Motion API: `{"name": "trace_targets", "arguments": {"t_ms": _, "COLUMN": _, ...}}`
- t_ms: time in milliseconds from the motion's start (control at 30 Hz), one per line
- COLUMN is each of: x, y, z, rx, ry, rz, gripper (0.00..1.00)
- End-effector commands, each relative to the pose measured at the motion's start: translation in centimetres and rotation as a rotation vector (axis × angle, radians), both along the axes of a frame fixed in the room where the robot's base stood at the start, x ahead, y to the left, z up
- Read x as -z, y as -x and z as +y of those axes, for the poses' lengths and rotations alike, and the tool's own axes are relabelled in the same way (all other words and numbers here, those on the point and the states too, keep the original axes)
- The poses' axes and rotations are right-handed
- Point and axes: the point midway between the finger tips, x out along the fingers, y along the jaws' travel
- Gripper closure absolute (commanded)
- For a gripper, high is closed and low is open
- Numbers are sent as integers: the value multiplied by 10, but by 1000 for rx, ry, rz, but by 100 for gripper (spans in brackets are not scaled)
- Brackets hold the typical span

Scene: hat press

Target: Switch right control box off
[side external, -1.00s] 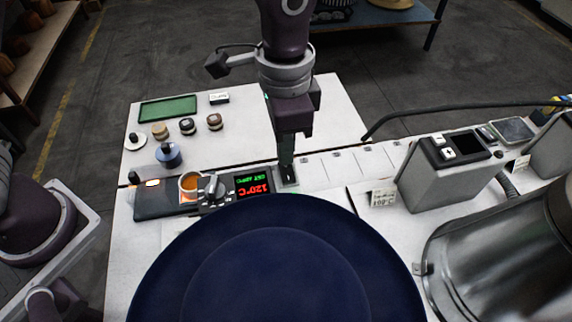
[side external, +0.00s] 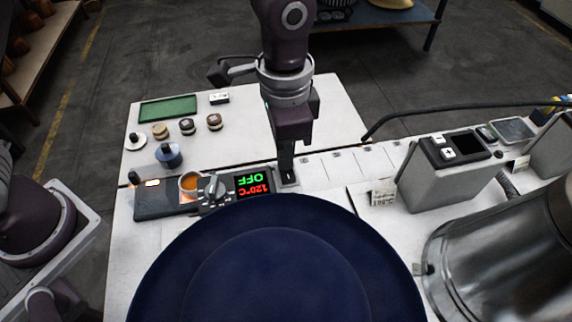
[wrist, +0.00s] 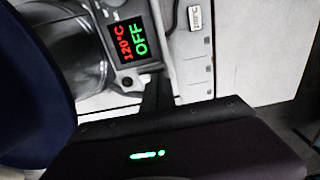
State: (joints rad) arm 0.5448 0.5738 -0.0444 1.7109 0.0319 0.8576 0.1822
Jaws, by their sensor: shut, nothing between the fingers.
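A dark control box (side external: 218,197) stands on the white table, behind the blue hat form. Its display (side external: 253,183) reads OFF in green and 120°C in red; the display also shows in the wrist view (wrist: 130,42). A grey knob (side external: 214,187) sits left of the display. A small switch plate (side external: 290,184) lies just right of the display. My gripper (side external: 287,176) is shut and empty, pointing down with its tips at this plate. I cannot tell whether the tips touch it. In the wrist view the fingers partly hide the box's corner.
The large blue hat form (side external: 275,265) fills the front. A grey box with a black screen (side external: 448,172) and a metal drum (side external: 495,250) stand right. Several small stamps and a green tray (side external: 168,108) lie at back left.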

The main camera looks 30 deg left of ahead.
Motion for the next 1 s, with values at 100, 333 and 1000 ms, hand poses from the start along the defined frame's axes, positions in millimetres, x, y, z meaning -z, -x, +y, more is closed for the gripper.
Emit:
{"name": "trace_targets", "arguments": {"t_ms": 100, "x": 0, "y": 0, "z": 0, "rx": 0, "ry": 0, "rz": 0, "gripper": 100}}
{"name": "trace_targets", "arguments": {"t_ms": 333, "x": -22, "y": 0, "z": 0, "rx": 0, "ry": 1, "rz": -1, "gripper": 100}}
{"name": "trace_targets", "arguments": {"t_ms": 1000, "x": -70, "y": 0, "z": 0, "rx": 0, "ry": 0, "rz": 0, "gripper": 100}}
